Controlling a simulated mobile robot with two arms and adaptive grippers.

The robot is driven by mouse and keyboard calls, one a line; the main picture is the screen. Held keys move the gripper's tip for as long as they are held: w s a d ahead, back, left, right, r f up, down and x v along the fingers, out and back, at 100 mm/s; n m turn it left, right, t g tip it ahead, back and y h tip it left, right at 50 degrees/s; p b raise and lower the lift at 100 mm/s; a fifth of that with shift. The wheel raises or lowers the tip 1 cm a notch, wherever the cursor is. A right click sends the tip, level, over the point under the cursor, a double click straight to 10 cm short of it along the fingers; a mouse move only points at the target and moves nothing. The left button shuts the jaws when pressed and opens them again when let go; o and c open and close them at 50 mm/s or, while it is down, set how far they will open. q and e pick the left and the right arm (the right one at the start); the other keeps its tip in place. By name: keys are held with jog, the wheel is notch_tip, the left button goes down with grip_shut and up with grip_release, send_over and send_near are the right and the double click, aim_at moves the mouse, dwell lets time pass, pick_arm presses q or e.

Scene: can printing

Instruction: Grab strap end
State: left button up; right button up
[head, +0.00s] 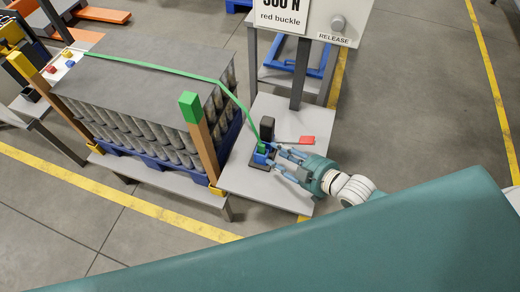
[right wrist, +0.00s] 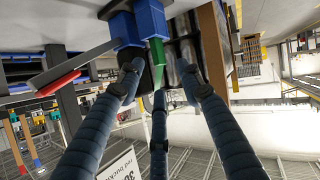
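A green strap (head: 165,69) runs over the grey top sheet of the can stack and slopes down to a blue device (head: 261,158) on a small table. A green piece, seemingly the strap's end (head: 263,147), sits at this device; it shows in the right wrist view as a green strip (right wrist: 157,52) beside the blue block (right wrist: 150,22). My right gripper (head: 274,156) is at the device, its fingers pointing toward it. In the right wrist view its fingers (right wrist: 160,82) are spread around the green strip, with gaps visible. My left gripper is out of view.
The can stack (head: 150,122) stands left on a blue pallet, with a green-topped wooden post (head: 195,130) near the device. A red-tipped lever (head: 306,140) lies right of the device. A sign panel (head: 335,20) rises behind. The table (head: 245,183) is bare in front.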

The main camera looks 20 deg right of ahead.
aim_at(264, 148)
jog(key=x, duration=0.6)
jog(key=shift+w+f, duration=0.15)
jog(key=shift+w, duration=0.2)
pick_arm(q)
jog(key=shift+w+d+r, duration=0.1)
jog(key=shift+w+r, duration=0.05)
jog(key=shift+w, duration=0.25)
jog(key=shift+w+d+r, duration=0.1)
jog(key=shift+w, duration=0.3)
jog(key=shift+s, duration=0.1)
pick_arm(e)
jog(key=shift+s, duration=0.1)
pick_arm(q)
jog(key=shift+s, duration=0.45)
pick_arm(e)
grip_shut()
